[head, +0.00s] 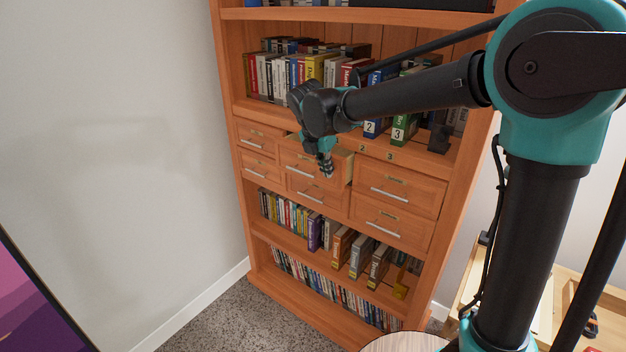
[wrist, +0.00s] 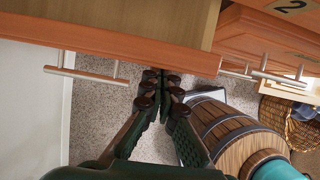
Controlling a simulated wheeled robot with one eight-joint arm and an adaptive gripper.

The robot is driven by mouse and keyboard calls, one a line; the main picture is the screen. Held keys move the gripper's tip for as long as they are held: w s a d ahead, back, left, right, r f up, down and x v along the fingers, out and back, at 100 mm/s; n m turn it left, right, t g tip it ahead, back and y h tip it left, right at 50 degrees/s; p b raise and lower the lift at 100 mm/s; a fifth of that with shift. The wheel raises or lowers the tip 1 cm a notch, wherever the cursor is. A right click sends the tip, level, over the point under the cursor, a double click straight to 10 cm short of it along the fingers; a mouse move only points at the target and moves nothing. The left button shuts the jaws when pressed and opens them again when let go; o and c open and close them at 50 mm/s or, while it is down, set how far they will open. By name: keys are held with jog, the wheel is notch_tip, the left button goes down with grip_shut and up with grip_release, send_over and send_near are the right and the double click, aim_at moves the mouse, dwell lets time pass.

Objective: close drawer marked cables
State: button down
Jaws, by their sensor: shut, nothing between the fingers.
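The top middle drawer (head: 343,163) of the wooden shelf unit is pulled part way out; its label is too small to read. In the wrist view its open box (wrist: 110,18), orange front (wrist: 110,45) and bar handle (wrist: 85,75) show across the top. My gripper (head: 326,172) is in front of this drawer and hides part of its front. In the wrist view my gripper (wrist: 161,85) is shut and empty, with its fingertips close to the drawer front, right of the handle. I cannot tell whether they touch it. The other drawers look shut.
Books (head: 290,72) fill the shelf above the drawers, and more books (head: 350,250) stand below. A shut drawer (head: 397,188) lies to the right. A barrel (wrist: 235,125) and a wicker basket (wrist: 285,118) show in the wrist view. Carpet lies in front of the unit.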

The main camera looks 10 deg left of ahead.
jog(key=shift+w+d, duration=0.35)
jog(key=shift+w, duration=0.5)
jog(key=shift+w+d, duration=0.35)
jog(key=shift+w, duration=0.55)
jog(key=shift+w+d, duration=0.35)
jog(key=shift+w, duration=0.5)
jog(key=shift+w+r, duration=0.1)
